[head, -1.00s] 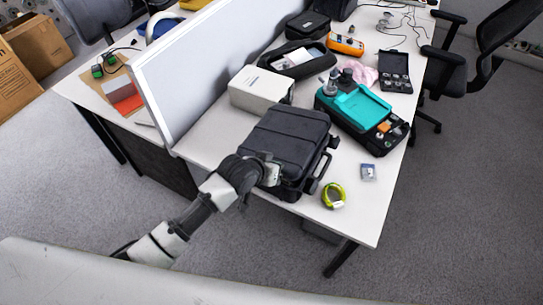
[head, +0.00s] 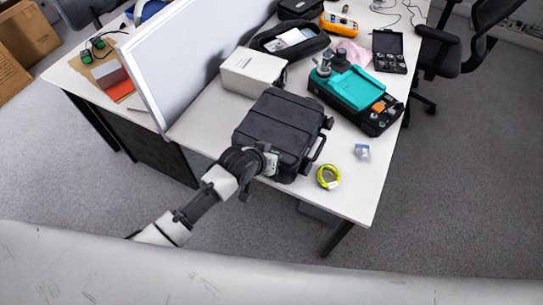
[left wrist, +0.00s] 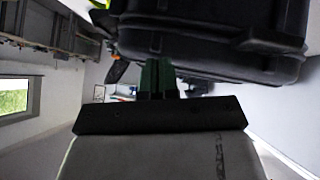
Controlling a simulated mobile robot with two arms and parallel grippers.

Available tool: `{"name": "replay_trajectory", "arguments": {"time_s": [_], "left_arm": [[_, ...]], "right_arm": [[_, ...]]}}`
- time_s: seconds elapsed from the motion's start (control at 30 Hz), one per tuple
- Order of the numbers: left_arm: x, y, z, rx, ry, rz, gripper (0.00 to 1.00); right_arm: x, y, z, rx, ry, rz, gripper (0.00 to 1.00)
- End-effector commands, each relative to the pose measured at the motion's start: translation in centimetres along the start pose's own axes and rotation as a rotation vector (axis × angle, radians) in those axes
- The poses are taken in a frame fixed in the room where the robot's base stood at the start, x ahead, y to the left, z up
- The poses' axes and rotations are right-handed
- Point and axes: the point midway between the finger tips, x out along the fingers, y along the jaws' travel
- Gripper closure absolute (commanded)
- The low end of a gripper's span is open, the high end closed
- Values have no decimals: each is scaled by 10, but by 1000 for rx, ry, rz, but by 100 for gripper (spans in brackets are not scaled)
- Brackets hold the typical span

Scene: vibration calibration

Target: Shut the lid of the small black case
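A large black hard case (head: 283,125) lies at the near end of the desk with its lid down. A smaller black case (head: 390,50) stands open at the back right, its lid raised and several small round items inside. Which one the task means is not certain. My left gripper (head: 274,160) is at the near left side of the large case; whether they touch is unclear. In the left wrist view its green-dark fingers (left wrist: 158,78) appear together with nothing visible between them, and the large case (left wrist: 205,40) is just beyond. My right gripper is not in view.
A teal-and-black device (head: 355,97), a yellow-green tape roll (head: 328,177) and a small packet (head: 362,152) lie right of the large case. A white box (head: 253,72) and an open soft case (head: 263,43) stand behind. A divider (head: 190,60) borders the desk's left.

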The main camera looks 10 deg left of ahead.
Motion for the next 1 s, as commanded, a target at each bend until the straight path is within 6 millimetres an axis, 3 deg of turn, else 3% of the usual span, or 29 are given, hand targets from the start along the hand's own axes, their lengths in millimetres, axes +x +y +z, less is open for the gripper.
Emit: {"name": "replay_trajectory", "arguments": {"time_s": [0.17,0.43,0.5,0.8,1.0], "left_arm": [[-4,2,-3,-2,-9,0,100],[-32,8,-41,-3,1,-2,100],[-38,7,-30,-1,0,-1,100],[-94,17,-31,-1,3,-1,100],[-116,21,-31,-1,2,-2,100]], "right_arm": [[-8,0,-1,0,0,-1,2],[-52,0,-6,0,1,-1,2],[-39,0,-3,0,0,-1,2],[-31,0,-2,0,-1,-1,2],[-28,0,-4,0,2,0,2]]}}
